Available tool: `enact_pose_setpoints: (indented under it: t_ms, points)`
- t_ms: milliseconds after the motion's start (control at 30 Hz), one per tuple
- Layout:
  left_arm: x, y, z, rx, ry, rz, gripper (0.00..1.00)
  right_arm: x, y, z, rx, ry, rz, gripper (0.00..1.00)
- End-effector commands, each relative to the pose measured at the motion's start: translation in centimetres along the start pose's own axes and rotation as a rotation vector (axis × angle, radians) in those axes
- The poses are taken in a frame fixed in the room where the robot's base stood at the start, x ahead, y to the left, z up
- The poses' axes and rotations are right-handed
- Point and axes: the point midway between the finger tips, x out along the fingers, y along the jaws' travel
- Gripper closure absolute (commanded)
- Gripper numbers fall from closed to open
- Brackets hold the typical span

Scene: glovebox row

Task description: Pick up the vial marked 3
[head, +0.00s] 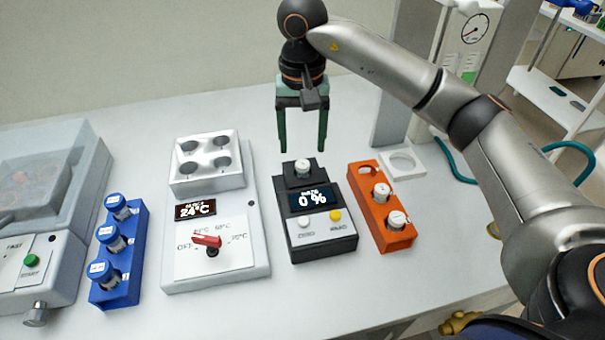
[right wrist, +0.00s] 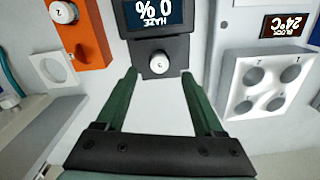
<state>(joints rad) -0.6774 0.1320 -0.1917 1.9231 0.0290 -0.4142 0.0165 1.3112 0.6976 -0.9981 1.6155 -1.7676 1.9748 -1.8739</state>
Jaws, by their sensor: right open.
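A white-capped vial (head: 302,168) stands in the well at the back of the dark haze meter (head: 318,240); in the right wrist view its round cap (right wrist: 159,63) shows from above. Two more white-capped vials, a middle one (head: 381,191) and a front one (head: 397,219), stand in the orange rack (head: 371,208), whose back hole is empty. The cap marks are too small to tell which is 3. My right gripper (head: 302,148) is open and empty, pointing down just behind the meter. In the right wrist view its fingertips (right wrist: 159,72) are either side of the meter vial's cap. My left gripper is out of view.
A heater block (head: 208,165) with several empty wells stands left of the meter. A blue rack (head: 127,270) with blue-capped vials and a clear-lidded machine (head: 50,200) are farther left. The bench behind the meter is clear.

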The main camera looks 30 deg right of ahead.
Motion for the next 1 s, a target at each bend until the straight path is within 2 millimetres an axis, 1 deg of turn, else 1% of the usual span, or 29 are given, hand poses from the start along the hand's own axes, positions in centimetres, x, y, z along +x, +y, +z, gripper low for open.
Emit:
enact_pose_setpoints:
  t_ms: [67, 300, 433, 633, 667, 1000]
  points:
    - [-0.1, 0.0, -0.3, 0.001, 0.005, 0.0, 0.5, 0.7, 0.1, 0.0, 0.0, -0.003, 0.002, 0.3]
    - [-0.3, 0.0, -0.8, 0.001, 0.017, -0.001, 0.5, 4.3, 0.1, -0.1, -0.001, -0.004, 0.002, 0.3]
    - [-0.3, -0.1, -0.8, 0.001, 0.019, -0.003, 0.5, 5.1, 0.1, -0.1, 0.0, -0.001, 0.0, 0.3]
    - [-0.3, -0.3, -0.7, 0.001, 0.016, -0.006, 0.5, 5.2, 0.1, -0.2, 0.0, 0.0, 0.0, 0.3]
    - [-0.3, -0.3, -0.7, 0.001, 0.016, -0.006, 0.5, 5.2, 0.1, -0.2, 0.0, 0.0, 0.0, 0.32]
    - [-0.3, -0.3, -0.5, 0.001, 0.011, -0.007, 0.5, 5.1, 0.1, -0.2, 0.0, 0.0, 0.0, 0.71]
